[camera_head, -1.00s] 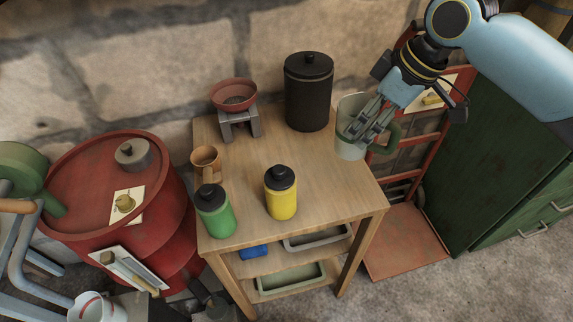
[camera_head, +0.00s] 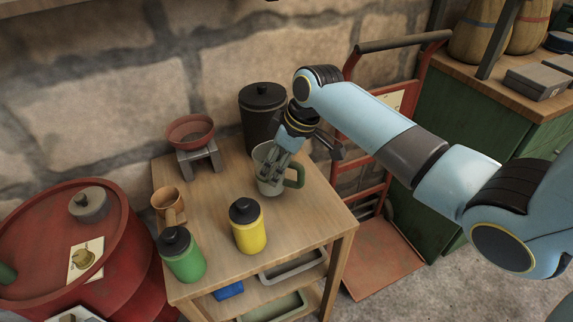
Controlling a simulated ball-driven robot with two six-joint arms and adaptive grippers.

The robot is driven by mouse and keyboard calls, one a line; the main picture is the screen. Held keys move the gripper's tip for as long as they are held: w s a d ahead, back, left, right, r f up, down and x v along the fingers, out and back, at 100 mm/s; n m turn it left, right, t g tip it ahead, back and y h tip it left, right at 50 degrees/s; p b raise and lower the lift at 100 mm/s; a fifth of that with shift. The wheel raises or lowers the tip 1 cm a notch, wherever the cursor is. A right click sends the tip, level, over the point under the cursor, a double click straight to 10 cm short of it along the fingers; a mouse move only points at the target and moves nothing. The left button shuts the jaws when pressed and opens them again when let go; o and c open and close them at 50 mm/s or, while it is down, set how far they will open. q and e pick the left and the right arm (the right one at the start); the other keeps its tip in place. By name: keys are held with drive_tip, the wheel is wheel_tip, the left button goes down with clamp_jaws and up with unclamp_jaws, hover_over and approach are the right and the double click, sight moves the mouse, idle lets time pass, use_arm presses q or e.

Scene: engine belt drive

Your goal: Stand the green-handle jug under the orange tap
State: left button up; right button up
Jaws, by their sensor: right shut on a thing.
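The green-handle jug (camera_head: 268,187) is a pale grey-white jug with its green handle (camera_head: 295,177) pointing right. It is over the wooden table, in front of the black canister and behind the yellow bottle. I cannot tell whether its base touches the tabletop. My right gripper (camera_head: 272,173) reaches down at the jug's mouth and is shut on the jug; its fingertips are partly hidden. I see no orange tap in this view. My left gripper is not in view.
A red hand truck (camera_head: 380,262) and green cabinet (camera_head: 425,205) stand right, a red barrel (camera_head: 50,235) left.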

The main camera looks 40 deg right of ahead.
drive_tip(key=shift+f, duration=0.4)
drive_tip(key=shift+f, duration=0.1)
drive_tip(key=shift+f, duration=0.15)
drive_tip(key=o, duration=1.3)
drive_tip(key=shift+r, duration=0.4)
drive_tip(key=p+v, duration=0.1)
drive_tip(key=v, duration=1.1)
